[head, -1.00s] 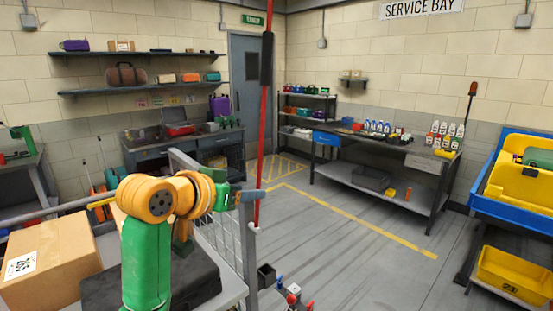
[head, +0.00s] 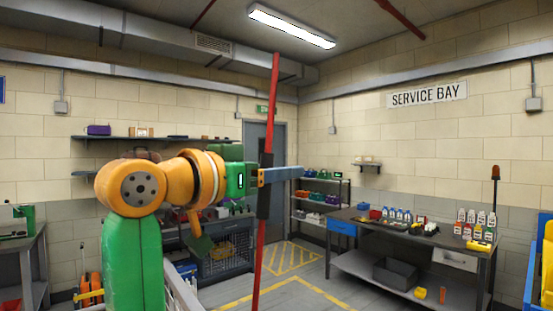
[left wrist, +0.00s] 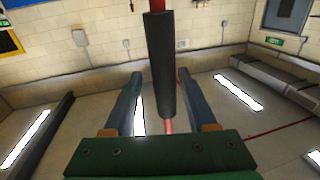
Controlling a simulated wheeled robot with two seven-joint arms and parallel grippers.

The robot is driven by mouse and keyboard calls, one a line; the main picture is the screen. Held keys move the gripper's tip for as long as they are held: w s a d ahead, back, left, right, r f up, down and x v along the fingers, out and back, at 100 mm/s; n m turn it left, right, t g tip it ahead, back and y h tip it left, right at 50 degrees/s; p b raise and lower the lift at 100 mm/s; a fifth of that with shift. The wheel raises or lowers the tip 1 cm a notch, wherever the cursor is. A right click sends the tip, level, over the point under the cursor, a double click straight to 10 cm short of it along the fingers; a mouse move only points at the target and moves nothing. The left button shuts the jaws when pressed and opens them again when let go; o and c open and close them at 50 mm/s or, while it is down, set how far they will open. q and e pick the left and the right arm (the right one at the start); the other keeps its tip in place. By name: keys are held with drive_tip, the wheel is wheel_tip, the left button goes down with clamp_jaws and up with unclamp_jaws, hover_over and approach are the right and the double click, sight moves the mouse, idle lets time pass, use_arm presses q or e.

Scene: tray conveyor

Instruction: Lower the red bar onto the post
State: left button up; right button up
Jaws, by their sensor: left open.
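The red bar (head: 273,95) stands almost upright and leans slightly in the head view; its lower end is out of frame. A black grip sleeve (head: 263,205) surrounds part of it. My left gripper (head: 277,176) is at the sleeve, one blue-grey finger crossing in front of the bar. In the left wrist view, the open left gripper (left wrist: 159,75) has one finger on each side of the black sleeve (left wrist: 158,60), with visible gaps. I cannot pick out the post in the current frames. My right gripper is not in view.
A workbench (head: 400,230) with bottles stands at the right, and a shelf rack (head: 320,205) stands behind it. A pale rail (head: 182,287) is below my left arm. Yellow-marked floor (head: 290,258) is open beyond the bar.

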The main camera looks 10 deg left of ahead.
use_arm(q)
drive_tip(key=shift+w+f, duration=0.25)
drive_tip(key=shift+w, duration=0.25)
drive_tip(key=shift+w+f, duration=0.2)
drive_tip(key=shift+w, duration=0.4)
drive_tip(key=c, duration=0.4)
drive_tip(key=shift+r, duration=0.1)
drive_tip(key=c, duration=0.3)
drive_tip(key=shift+s, duration=0.4)
clamp_jaws()
drive_tip(key=shift+r, duration=0.1)
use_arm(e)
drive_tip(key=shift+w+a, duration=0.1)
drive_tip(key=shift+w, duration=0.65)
use_arm(q)
drive_tip(key=shift+r, duration=0.1)
